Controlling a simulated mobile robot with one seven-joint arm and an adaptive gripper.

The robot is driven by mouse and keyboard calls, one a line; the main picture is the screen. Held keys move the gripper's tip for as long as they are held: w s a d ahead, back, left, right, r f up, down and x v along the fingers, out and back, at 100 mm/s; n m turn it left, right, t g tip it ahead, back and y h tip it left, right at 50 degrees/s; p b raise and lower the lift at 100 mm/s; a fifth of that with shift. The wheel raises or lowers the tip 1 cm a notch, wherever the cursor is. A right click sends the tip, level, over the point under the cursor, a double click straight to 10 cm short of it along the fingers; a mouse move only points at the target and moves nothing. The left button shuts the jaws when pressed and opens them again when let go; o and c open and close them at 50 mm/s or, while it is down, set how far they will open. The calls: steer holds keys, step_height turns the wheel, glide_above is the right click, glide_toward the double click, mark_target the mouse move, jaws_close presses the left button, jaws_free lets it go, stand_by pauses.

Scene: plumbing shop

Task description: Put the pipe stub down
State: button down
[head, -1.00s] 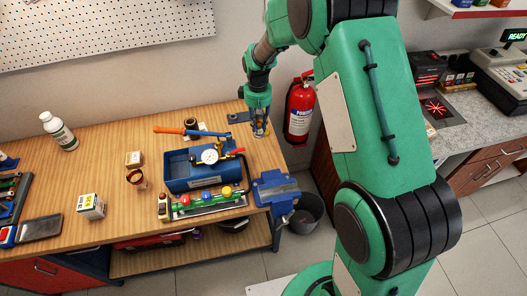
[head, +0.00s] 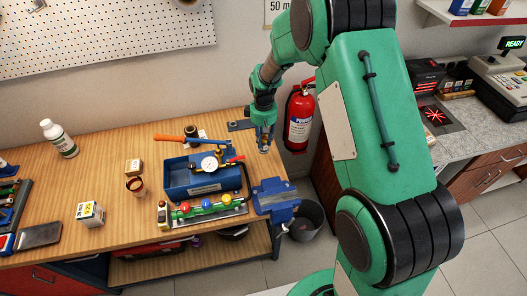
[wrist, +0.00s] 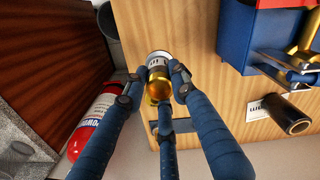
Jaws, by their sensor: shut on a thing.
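My gripper (wrist: 163,78) is shut on a short pipe stub (wrist: 158,85), a shiny brass-coloured cylinder with a white, dark-lettered band at its end. The fingers press on it from both sides, and a third finger lies across its lower part. In the head view my gripper (head: 264,146) points down at the right end of the wooden workbench (head: 100,200), near its edge. The stub (head: 264,150) is tiny there and mostly hidden by the fingers. I cannot tell whether it touches the bench top.
A blue open toolbox (head: 190,185) with a gauge (head: 210,163) stands left of my gripper. A blue vise (head: 275,197) is at the front right corner. A red extinguisher (head: 299,118) hangs beyond the right edge.

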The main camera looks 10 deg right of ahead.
mark_target(264, 150)
steer(key=shift+f, duration=1.35)
steer(key=shift+f, duration=1.9)
steer(key=shift+f, duration=0.15)
steer(key=c, duration=1.4)
jaws_free()
step_height(264, 150, up, 11)
steer(key=shift+f, duration=0.1)
steer(key=shift+r, duration=0.75)
